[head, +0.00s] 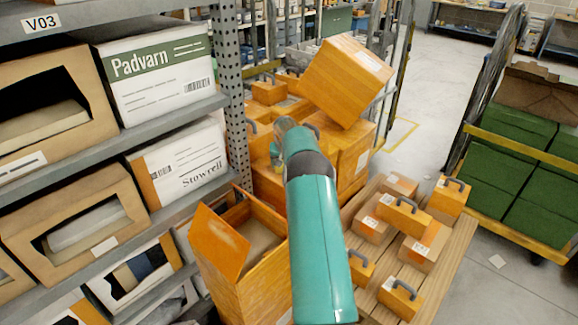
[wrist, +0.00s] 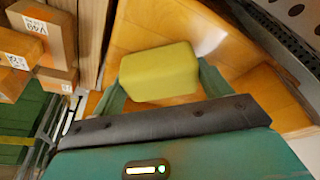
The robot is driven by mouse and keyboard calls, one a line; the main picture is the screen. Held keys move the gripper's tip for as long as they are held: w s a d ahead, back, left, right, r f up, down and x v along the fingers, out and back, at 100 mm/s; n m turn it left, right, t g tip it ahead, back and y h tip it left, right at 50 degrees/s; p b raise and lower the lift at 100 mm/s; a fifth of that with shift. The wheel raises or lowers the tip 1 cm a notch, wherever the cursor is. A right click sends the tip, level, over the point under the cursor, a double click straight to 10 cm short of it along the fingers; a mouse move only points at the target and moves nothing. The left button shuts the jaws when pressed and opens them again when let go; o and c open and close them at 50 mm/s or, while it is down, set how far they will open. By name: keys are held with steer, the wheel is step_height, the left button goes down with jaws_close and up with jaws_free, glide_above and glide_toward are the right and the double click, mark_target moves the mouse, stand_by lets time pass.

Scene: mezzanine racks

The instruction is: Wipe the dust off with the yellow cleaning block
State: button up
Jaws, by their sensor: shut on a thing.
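The yellow cleaning block (wrist: 158,68) shows in the middle of the wrist view. My gripper (wrist: 160,80) is shut on it, with one teal finger on each side. Behind the block is an orange wooden surface (wrist: 143,35), part of a box; whether the block touches it I cannot tell. I cannot make out any dust in either view.
A shelf rack (head: 235,85) with cartons stands at left. An open orange box (head: 240,280) sits left of my arm, stacked orange boxes (head: 345,80) ahead. Small boxes and handled blocks crowd the slatted table (head: 447,262) at right. A cart with green crates (head: 515,135) stands far right.

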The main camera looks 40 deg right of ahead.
steer(key=shift+s, duration=0.7)
steer(key=shift+s+d+f, duration=0.15)
steer(key=shift+s, duration=1.4)
steer(key=s, duration=0.4)
steer(key=shift+s+d, duration=0.15)
steer(key=shift+d, duration=0.05)
step_height(320, 180, up, 6)
steer(key=shift+r, duration=0.25)
steer(key=shift+r, duration=1.4)
